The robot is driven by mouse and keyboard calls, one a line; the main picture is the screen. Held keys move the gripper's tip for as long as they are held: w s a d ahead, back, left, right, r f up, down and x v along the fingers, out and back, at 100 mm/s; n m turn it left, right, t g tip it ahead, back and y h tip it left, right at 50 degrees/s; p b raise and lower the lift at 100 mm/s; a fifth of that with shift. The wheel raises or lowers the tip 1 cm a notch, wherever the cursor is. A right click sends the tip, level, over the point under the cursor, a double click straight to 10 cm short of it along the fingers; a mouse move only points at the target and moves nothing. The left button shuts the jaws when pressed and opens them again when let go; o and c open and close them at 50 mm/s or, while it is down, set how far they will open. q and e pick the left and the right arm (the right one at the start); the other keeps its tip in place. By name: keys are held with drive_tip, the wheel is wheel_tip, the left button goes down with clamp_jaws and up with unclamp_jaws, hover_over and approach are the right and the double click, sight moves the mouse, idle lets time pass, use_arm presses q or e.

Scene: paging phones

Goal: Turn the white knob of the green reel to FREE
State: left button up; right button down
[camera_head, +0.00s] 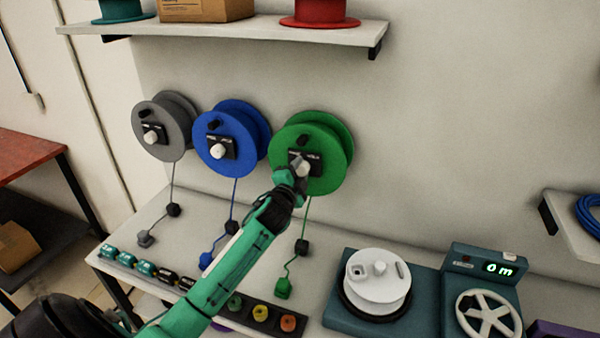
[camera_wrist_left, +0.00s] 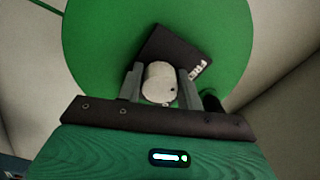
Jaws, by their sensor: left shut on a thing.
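The green reel (camera_head: 335,133) is mounted on the wall, rightmost of three reels; it also fills much of the left wrist view (camera_wrist_left: 100,40). Its white knob (camera_wrist_left: 158,82) sits on a black label plate (camera_wrist_left: 178,48) with partly readable white lettering, "FRE". In the head view the plate (camera_head: 314,159) shows lettering at its right side. My left gripper (camera_wrist_left: 160,85) is shut on the white knob, one finger on each side. In the head view my left gripper (camera_head: 300,172) covers part of the knob. The knob's pointing direction is hard to tell. My right gripper is not in view.
A blue reel (camera_head: 221,118) and a grey reel (camera_head: 150,112) hang to the left, each with a white knob. A green cord with a plug (camera_head: 283,288) hangs below. A teal winding machine (camera_head: 345,313) stands at right. A shelf (camera_head: 240,30) runs above.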

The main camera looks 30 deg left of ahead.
use_arm(q)
drive_tip(key=shift+n, duration=0.8)
drive_tip(key=o, duration=1)
drive_tip(key=shift+s+f, duration=0.1)
drive_tip(key=shift+s, duration=0.25)
drive_tip(key=shift+b+v, duration=2.25)
drive_tip(key=shift+v, duration=4.35)
